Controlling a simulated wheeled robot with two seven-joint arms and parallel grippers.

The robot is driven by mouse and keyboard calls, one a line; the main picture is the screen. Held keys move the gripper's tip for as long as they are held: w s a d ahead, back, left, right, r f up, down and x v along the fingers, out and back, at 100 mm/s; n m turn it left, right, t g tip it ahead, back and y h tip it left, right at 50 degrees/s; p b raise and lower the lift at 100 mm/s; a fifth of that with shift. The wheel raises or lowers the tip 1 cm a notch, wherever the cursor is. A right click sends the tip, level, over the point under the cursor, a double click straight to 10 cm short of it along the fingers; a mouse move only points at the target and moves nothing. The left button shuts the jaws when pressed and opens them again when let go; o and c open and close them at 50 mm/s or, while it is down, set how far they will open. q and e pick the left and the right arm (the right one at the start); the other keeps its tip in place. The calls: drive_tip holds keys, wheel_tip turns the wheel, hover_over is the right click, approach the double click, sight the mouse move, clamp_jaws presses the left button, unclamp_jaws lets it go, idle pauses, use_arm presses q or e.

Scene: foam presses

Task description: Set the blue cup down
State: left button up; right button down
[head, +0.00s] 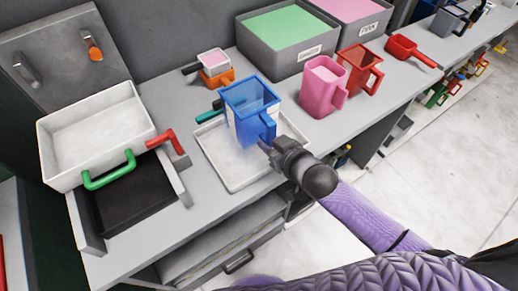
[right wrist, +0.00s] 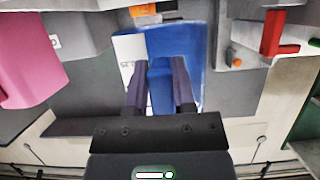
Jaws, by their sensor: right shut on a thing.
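The blue cup (head: 251,108) is a see-through square cup with a handle and a pale label. My right gripper (head: 268,146) is shut on its handle. The cup is upright over the shallow white tray (head: 213,155) on the counter; I cannot tell whether its base touches the tray. In the right wrist view, the blue cup (right wrist: 178,45) fills the space ahead, with its handle between the two fingers of the gripper (right wrist: 160,85). My left gripper is not in view.
A pink cup (head: 322,88) and a red cup (head: 363,72) stand to the right. Bins of green (head: 287,27) and pink material stand behind. The counter's front strip is clear.

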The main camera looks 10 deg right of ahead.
wheel_tip(320, 180, down, 6)
drive_tip(key=shift+b, duration=1.1)
drive_tip(key=shift+r, duration=0.15)
drive_tip(key=shift+c, duration=2.2)
unclamp_jaws()
